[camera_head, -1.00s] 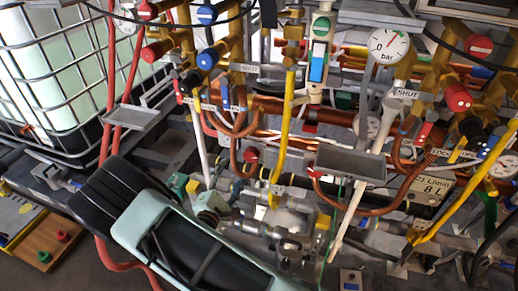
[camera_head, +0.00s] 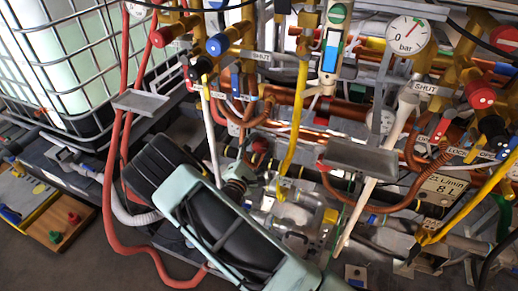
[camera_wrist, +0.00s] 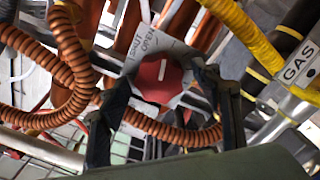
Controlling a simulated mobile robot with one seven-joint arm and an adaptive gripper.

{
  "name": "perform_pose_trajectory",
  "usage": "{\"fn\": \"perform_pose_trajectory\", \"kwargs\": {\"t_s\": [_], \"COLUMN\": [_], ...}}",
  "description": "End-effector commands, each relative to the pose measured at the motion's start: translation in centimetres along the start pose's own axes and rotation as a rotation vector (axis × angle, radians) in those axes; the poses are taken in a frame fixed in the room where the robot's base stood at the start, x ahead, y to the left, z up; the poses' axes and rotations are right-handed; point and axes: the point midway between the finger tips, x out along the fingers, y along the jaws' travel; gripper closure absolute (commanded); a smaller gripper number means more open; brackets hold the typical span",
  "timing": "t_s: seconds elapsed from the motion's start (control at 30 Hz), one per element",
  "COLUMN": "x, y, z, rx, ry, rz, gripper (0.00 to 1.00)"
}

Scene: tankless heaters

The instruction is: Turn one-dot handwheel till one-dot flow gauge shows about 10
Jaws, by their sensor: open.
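In the wrist view a red handwheel (camera_wrist: 158,78) with a white line on its face sits between the fingers of my gripper (camera_wrist: 163,88). My gripper is open, with one dark finger on each side of the wheel; whether they touch it I cannot tell. A label plate reading SHUT and OPEN (camera_wrist: 143,42) lies behind the wheel. I cannot make out any dot mark on it. In the head view my fingers are not clearly seen. A round bar gauge (camera_head: 408,36) hangs at the upper right. No one-dot flow gauge can be made out.
Orange coiled hoses (camera_wrist: 70,60) run close to the left finger. A yellow hose (camera_wrist: 240,35) and a pipe marked GAS (camera_wrist: 297,75) are at the right. In the head view, a grey tray (camera_head: 360,158), a flow plate (camera_head: 443,188) and other red handwheels (camera_head: 480,94) crowd the pipework.

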Motion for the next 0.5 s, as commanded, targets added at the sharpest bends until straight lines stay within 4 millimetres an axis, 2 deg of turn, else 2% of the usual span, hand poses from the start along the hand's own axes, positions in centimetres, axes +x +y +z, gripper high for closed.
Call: {"fn": "perform_pose_trajectory", "kwargs": {"t_s": [0.33,0.5], "x": [0.42,0.4], "y": [0.01,0.01], "z": [-0.02,-0.01], "rx": [0.0,0.0], "ry": [0.001,0.001], "rz": [0.0,0.0], "gripper": [0.42,0.6]}}
